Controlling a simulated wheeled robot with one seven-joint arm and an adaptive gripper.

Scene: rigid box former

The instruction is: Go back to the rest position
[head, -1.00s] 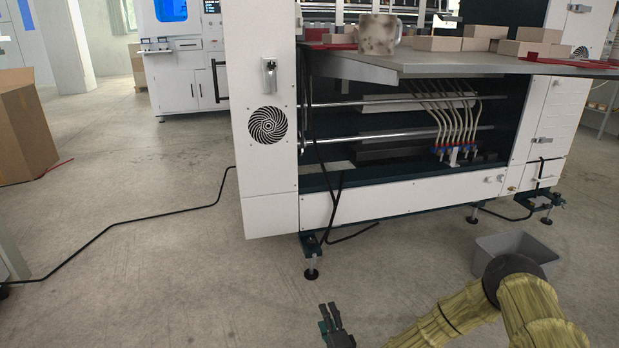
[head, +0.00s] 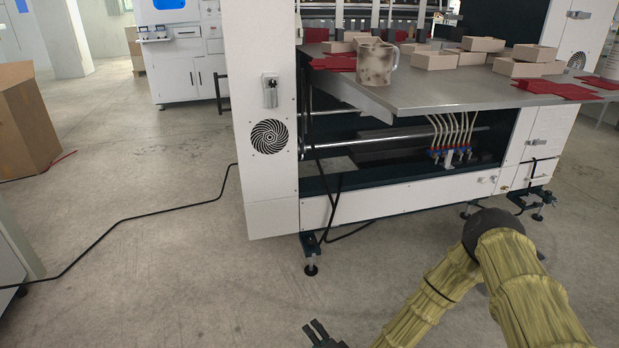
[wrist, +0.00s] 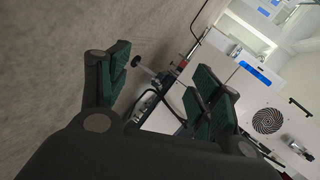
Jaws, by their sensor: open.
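My gripper (head: 322,332) shows at the bottom of the head view, low over the concrete floor and away from the machine's table. It is open and empty. In the wrist view its two dark fingers with green pads (wrist: 160,92) stand apart, with the floor and the tilted machine seen between and beyond them. My arm, in a yellow cover, bends down from the right side of the head view.
A white machine (head: 268,130) has a metal table (head: 440,92) with a stained mug (head: 376,64), cardboard boxes (head: 483,44) and red flat sheets (head: 560,90). A black cable (head: 130,215) crosses the floor. A large carton (head: 25,125) stands at left. Open floor lies in front.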

